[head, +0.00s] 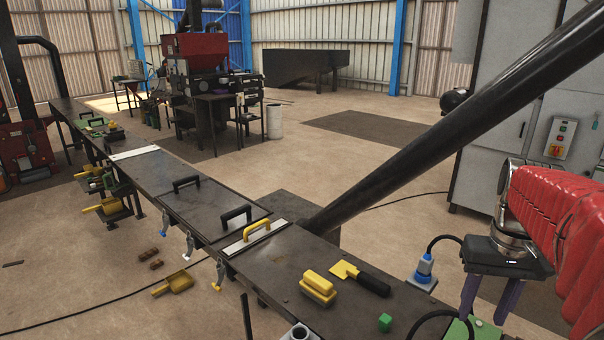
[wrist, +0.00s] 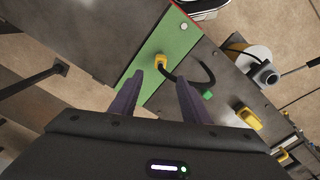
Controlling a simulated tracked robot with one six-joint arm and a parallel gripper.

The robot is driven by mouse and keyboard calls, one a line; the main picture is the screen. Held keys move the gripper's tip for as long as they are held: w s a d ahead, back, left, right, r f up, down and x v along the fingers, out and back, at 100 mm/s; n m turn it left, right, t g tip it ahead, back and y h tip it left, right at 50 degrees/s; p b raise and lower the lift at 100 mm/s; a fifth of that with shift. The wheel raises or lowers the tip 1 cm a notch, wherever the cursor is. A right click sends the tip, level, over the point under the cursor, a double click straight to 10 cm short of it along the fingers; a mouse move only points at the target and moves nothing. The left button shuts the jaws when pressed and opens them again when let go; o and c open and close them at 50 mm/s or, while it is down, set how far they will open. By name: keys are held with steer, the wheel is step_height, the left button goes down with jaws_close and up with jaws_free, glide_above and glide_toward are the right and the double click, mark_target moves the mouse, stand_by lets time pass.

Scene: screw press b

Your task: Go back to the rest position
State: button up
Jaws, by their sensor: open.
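My gripper (head: 487,297) is at the right of the head view, at the end of the red-sleeved arm, with its two dark purple fingers pointing down. The fingers are apart with nothing between them. In the wrist view my gripper (wrist: 157,92) shows both fingers spread above a green plate (wrist: 152,68). A yellow connector (wrist: 160,61) with a black cable sits on the plate beyond the fingertips. Only a part of the green plate (head: 474,328) shows in the head view, at the bottom edge.
A long dark conveyor cover (head: 190,190) runs to the back left. On its near end are a yellow brush (head: 318,287), a yellow-bladed scraper (head: 362,277) and a green cube (head: 385,322). A blue-grey plug (head: 424,270) stands beside it. A thick black pipe (head: 440,130) slants across.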

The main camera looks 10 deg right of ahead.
steer(key=shift+w+d+f, duration=0.15)
steer(key=shift+w, duration=0.05)
steer(key=shift+s+a+f+m+t, duration=0.1)
steer(key=shift+a+f+m+t, duration=0.1)
steer(key=shift+f, duration=0.3)
steer(key=shift+s+a+f+m+t, duration=0.1)
steer(key=shift+f+m, duration=0.1)
steer(key=shift+f, duration=0.25)
steer(key=s+a+n+t, duration=0.2)
steer(key=a, duration=0.9)
steer(key=s+a+n+t, duration=0.2)
steer(key=a+n+t, duration=0.1)
steer(key=a, duration=0.9)
steer(key=shift+s+a, duration=0.15)
steer(key=shift+s, duration=0.1)
